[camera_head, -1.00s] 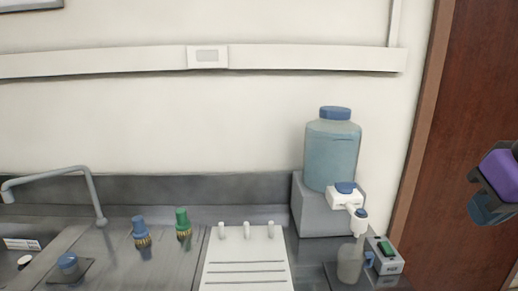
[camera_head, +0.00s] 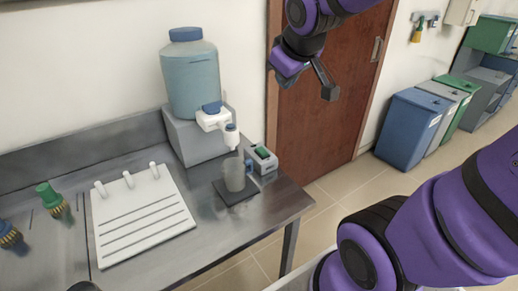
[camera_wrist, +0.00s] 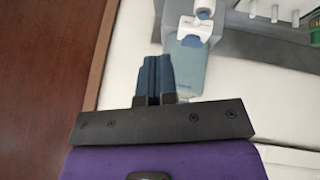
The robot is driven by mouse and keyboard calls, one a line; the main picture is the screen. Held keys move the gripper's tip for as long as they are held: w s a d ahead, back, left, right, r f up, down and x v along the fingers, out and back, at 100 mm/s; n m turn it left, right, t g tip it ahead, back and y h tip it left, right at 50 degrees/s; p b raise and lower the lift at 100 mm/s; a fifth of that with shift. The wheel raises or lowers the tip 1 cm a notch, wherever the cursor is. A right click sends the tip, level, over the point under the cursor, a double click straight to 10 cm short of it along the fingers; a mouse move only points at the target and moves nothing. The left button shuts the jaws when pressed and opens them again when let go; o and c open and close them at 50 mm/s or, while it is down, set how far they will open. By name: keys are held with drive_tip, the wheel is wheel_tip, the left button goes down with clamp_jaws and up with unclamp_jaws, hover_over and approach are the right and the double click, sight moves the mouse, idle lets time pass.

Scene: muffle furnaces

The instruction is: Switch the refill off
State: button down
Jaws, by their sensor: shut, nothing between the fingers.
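The refill jug (camera_head: 192,75) is clear blue with a blue cap and stands on a grey block at the bench's right end. Its white spigot (camera_head: 214,121) hangs over a translucent cup (camera_head: 234,174) on a dark pad. Beside the cup is a small grey box (camera_head: 259,160) with a green switch (camera_head: 263,152) on top. The switch position is too small to tell. My gripper (camera_wrist: 158,78) is shut and empty, its blue fingers together. The head view shows my arm's end up in front of the door, right of the jug. The wrist view also shows the jug (camera_wrist: 188,62), upside down.
A white rack (camera_head: 142,220) with several pegs lies left of the cup. A brown door (camera_head: 325,130) is behind the bench's right end. Bins (camera_head: 410,125) line the far wall. The floor right of the bench is clear.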

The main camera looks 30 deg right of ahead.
drive_tip(key=w+d+f+n+t, duration=0.1)
drive_tip(key=w+d+f+n, duration=0.15)
drive_tip(key=w+f, duration=0.35)
drive_tip(key=w+d+f+n+t, duration=0.1)
drive_tip(key=w+d+f+n, duration=0.15)
drive_tip(key=w, duration=0.55)
drive_tip(key=n+t+y, duration=0.2)
drive_tip(key=n+y, duration=0.2)
hover_over(260, 150)
drive_tip(key=s, duration=0.1)
wheel_tip(260, 150, down, 15)
drive_tip(key=shift+s, duration=0.15)
drive_tip(key=shift+f, duration=0.15)
drive_tip(key=shift+w+f, duration=0.2)
drive_tip(key=shift+f, duration=1.25)
drive_tip(key=shift+w+f, duration=0.2)
drive_tip(key=shift+f, duration=1.25)
drive_tip(key=shift+w+f, duration=0.2)
drive_tip(key=shift+f, duration=1.25)
drive_tip(key=shift+f, duration=0.35)
drive_tip(key=shift+w+f, duration=0.1)
drive_tip(key=shift+f, duration=0.25)
drive_tip(key=shift+r, duration=0.1)
